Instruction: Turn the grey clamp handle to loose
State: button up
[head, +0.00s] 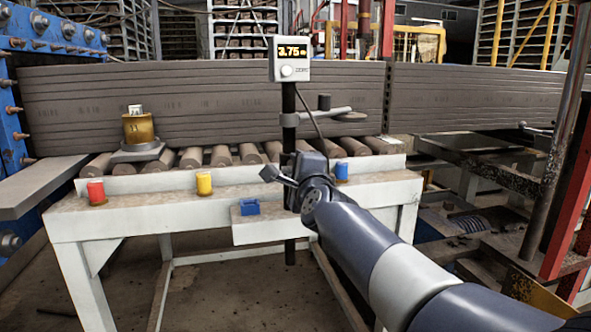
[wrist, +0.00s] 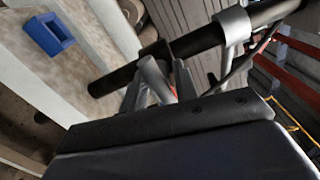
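A black upright post (head: 290,120) carries a display box (head: 289,58) reading what looks like 3.75. A grey arm (head: 345,113) with a collar sticks out to the right from the post; the collar also shows in the wrist view (wrist: 234,26). My gripper (head: 284,176) is at the post, lower than that arm, above the white bench edge. In the wrist view, the grey fingers (wrist: 165,78) reach up beside the dark post (wrist: 195,42). A bit of orange-red shows between them. I cannot clearly tell the clamp handle from the fingers, nor whether they touch it.
Red (head: 96,191), yellow (head: 204,183) and blue (head: 341,171) pieces sit along the white bench (head: 150,212). A blue open box (head: 250,207) is on its front ledge. A brass weight (head: 138,128) stands on a plate at left. Rollers and a grey clay slab (head: 200,105) lie behind.

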jog(key=shift+o, duration=1.3)
jog(key=shift+s, duration=0.1)
jog(key=v, duration=1)
jog(key=shift+s+p, duration=0.35)
jog(key=shift+p, duration=0.1)
jog(key=b+x, duration=0.1)
jog(key=x, duration=1)
jog(key=shift+d, duration=0.1)
jog(key=shift+s, duration=0.2)
